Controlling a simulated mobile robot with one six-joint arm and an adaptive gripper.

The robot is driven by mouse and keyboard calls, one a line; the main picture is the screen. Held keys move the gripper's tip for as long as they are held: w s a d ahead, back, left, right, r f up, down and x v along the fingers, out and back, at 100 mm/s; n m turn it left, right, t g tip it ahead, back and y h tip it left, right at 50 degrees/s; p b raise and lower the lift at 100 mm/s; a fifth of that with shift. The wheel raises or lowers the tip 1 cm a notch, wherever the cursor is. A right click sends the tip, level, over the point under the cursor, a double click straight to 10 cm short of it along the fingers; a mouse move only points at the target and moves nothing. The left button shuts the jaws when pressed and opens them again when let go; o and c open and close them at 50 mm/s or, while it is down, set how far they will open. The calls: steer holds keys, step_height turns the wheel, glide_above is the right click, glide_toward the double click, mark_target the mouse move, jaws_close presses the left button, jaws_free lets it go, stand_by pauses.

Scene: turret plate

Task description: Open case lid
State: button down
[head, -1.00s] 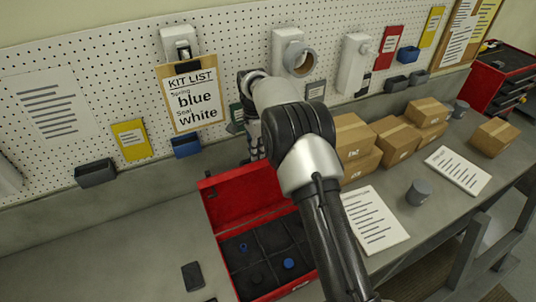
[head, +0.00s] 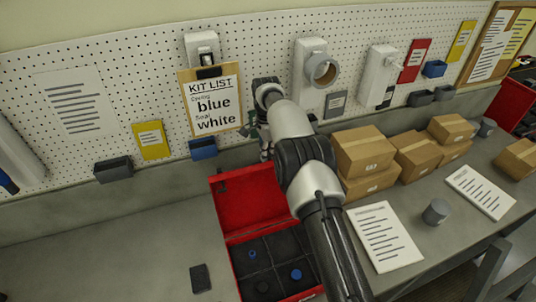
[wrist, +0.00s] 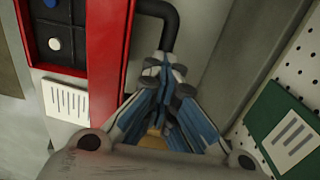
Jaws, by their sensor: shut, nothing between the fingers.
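The red case (head: 236,240) stands on the bench with its lid (head: 248,200) raised, leaning back toward the wall. Its dark divided inside shows, with small blue and dark round parts in the compartments. In the wrist view the case's red edge (wrist: 105,60) runs down the left, with a black handle (wrist: 168,22) at the lid's edge. My gripper (wrist: 165,70) is shut and empty, its fingertips close to the black handle; whether they touch it I cannot tell. In the head view my gripper is behind the lid, mostly hidden by my arm.
A kit list (head: 214,104) on the pegboard reads spring blue, seal white. Cardboard boxes (head: 362,152) and a paper sheet (head: 382,235) lie right of the case. A dark phone-like slab (head: 200,278) lies left of it. The bench at far left is clear.

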steer(key=c, duration=2.4)
jaws_free()
steer(key=shift+s+d+f+g, duration=0.15)
steer(key=shift+s+f, duration=0.2)
steer(key=shift+f, duration=0.25)
steer(key=shift+s+d+f+g, duration=0.15)
steer(key=shift+s+f, duration=0.2)
steer(key=shift+f, duration=0.2)
steer(key=c, duration=1.6)
jaws_free()
steer(key=shift+r, duration=0.1)
step_height(320, 180, up, 11)
steer(key=shift+w+f, duration=0.2)
steer(key=shift+a, duration=0.1)
